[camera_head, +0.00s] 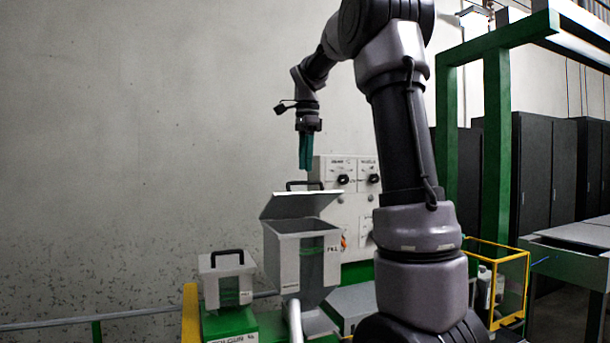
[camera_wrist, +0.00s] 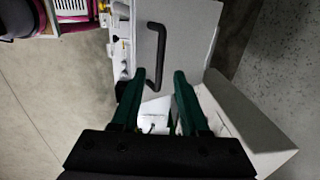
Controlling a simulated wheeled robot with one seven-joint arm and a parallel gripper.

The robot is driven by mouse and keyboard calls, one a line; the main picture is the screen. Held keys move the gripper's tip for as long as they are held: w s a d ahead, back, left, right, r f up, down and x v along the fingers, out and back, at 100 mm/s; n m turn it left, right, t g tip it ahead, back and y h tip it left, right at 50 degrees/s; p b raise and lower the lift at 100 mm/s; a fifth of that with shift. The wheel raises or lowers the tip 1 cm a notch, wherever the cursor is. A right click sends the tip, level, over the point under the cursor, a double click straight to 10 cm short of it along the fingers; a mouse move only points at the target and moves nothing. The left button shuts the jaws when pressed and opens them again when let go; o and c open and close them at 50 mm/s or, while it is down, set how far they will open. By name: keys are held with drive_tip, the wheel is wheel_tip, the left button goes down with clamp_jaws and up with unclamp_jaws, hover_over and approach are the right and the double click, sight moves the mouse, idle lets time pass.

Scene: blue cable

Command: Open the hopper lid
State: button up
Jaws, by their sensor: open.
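The hopper (camera_head: 319,262) is a grey box with a green window on its front. Its grey lid (camera_head: 298,206) is tilted up from the rim, and part of the opening shows beneath it. A black handle (camera_head: 305,184) stands at the lid's upper edge. My gripper (camera_head: 306,168) points down just above the handle, with its green fingers apart. In the wrist view, my gripper (camera_wrist: 160,75) is open and empty. The black handle (camera_wrist: 157,55) lies on the grey lid (camera_wrist: 188,40) just beyond the fingertips, its near end between them in the picture.
A smaller grey box with a black handle (camera_head: 227,277) stands to the left on a green base. A white control panel (camera_head: 350,215) with knobs is behind the hopper. A yellow-framed basket (camera_head: 511,285) and a green frame (camera_head: 495,140) stand to the right. The wall side at left is clear.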

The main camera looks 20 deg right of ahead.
sight(297, 199)
drive_tip(key=shift+w+f, duration=0.15)
drive_tip(key=shift+f, duration=1.7)
clamp_jaws()
